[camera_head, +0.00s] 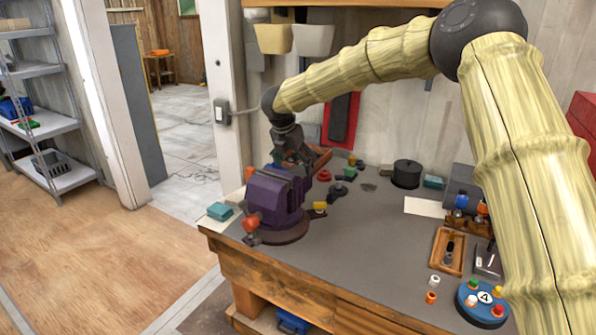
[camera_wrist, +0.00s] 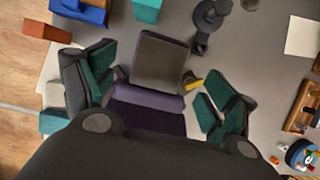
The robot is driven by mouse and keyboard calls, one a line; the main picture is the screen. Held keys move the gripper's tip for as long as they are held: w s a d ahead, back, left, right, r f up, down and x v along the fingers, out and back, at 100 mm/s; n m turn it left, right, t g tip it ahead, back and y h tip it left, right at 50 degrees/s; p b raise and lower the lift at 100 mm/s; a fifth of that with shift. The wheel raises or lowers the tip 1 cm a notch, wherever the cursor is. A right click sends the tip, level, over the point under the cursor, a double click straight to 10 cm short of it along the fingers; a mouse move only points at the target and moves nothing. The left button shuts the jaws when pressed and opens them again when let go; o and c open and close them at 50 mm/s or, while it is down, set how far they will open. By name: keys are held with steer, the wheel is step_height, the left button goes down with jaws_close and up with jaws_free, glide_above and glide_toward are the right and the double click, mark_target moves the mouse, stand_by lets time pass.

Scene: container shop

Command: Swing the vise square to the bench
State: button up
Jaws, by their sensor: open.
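The purple vise (camera_head: 273,197) stands on a round dark base near the left front corner of the bench (camera_head: 350,262). Its orange-red end (camera_head: 251,222) points toward the front left. In the wrist view its purple body (camera_wrist: 150,98) and grey block-like top (camera_wrist: 160,62) lie between my fingers, slightly tilted in the picture. My gripper (camera_head: 291,155) is over the back of the vise, with its fingers partly hidden there. In the wrist view my gripper (camera_wrist: 160,85) is open, green-padded fingers on either side of the vise. I cannot tell whether they touch it.
A teal box (camera_head: 222,211) is left of the vise. A yellow-topped item (camera_head: 319,207) and dark tools (camera_head: 338,190) stand close on its right. A black pot (camera_head: 406,174), wooden tray (camera_head: 449,250) and blue button box (camera_head: 482,304) are farther right. The bench middle is mostly clear.

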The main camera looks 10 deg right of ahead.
steer(key=v, duration=0.6)
steer(key=shift+s+a+r, duration=0.1)
steer(key=shift+r, duration=0.1)
